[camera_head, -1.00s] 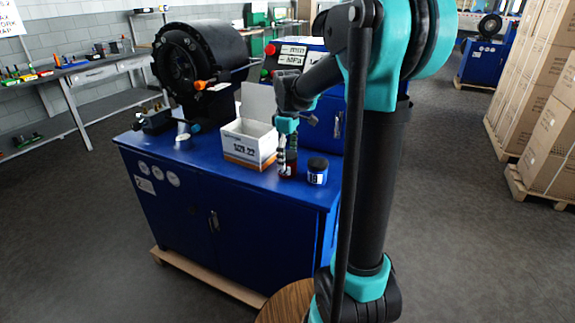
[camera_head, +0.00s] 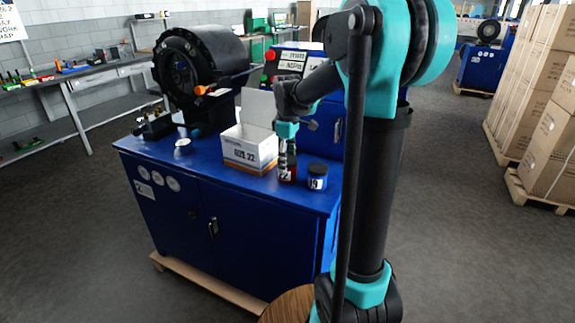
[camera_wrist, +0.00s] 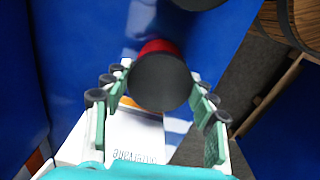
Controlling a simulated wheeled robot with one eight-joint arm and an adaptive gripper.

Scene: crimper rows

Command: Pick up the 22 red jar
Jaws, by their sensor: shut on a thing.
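The red jar (camera_head: 288,172) with a dark lid stands near the front right edge of the blue cabinet top, between the open box and a blue jar (camera_head: 317,177). My gripper (camera_head: 287,165) reaches down over it from above and is shut on it. In the wrist view the jar's dark lid (camera_wrist: 160,82) lies between the two fingers of my gripper (camera_wrist: 160,90), with a strip of its red side showing above. The jar's number is too small to read surely, and its lower part is hidden in the wrist view.
A white open box (camera_head: 245,150) marked 22 stands close left of the jar. A black crimping machine (camera_head: 195,65) stands behind at the left, a control panel (camera_head: 300,62) behind the gripper. Bare blue top (camera_head: 215,178) lies at the front left.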

